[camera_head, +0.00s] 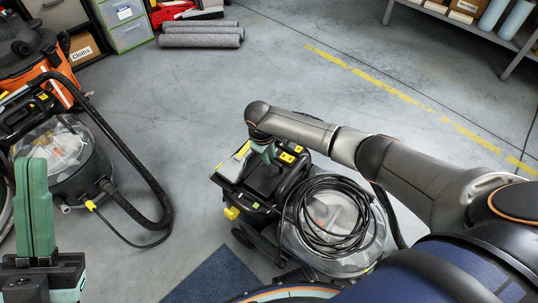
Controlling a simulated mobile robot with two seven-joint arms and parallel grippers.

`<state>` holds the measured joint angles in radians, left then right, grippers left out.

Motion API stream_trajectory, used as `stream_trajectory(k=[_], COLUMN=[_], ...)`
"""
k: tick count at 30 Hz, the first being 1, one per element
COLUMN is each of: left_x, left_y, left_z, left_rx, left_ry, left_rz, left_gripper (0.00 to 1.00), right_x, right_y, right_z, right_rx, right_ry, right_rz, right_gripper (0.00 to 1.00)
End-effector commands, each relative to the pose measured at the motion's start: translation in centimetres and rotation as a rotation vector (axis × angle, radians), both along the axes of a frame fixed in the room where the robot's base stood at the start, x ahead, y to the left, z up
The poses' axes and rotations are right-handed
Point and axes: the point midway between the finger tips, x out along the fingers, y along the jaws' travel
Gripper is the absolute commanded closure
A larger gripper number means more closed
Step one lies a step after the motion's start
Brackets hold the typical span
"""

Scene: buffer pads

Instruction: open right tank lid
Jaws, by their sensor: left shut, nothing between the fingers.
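A cleaning machine (250,215) stands at the centre of the floor, with a black body, yellow parts and a clear round tank cover (350,250) on its right. A coiled black cable lies over the clear cover, which looks closed. My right gripper (267,154) is over the top of the black body, beside the yellow labels. Its fingers are mostly hidden by the wrist, so I cannot tell whether it is open or touching. My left gripper (36,165) is at the lower left, pointing up, with its green fingers together and empty.
A second machine (75,150) with an orange part, clear cover and black hose (155,190) stands at the left. Grey rolls (200,38), drawers (125,25) and a cardboard box (85,48) are behind. A shelf (480,28) is at the upper right. The middle floor is clear.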

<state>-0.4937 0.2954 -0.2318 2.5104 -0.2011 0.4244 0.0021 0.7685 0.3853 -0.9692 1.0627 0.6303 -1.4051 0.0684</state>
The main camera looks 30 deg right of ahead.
Motion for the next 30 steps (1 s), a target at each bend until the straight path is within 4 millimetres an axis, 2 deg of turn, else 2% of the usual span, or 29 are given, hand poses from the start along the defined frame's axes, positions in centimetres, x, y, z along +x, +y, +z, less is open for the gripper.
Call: stream_trajectory(k=[1,5,6,30], left_x=[0.00,0.01,0.01,0.03], left_y=[-0.01,-0.01,-0.01,0.00], left_z=[0.00,-0.01,-0.01,-0.04], left_rx=[0.000,0.001,0.001,0.002], left_ry=[0.000,0.000,0.000,0.000], left_rz=[0.000,0.000,0.000,0.001], left_gripper=[1.00,1.00,1.00,1.00], right_x=[0.00,-0.01,-0.01,-0.03], right_y=[0.00,0.01,0.01,0.01], right_z=[0.01,0.01,0.01,-0.01], right_rx=[0.000,0.000,0.000,0.000], right_ry=[0.000,0.000,0.000,0.001], right_rz=[0.000,0.000,0.000,0.000], right_gripper=[0.85,0.99,1.00,1.00])
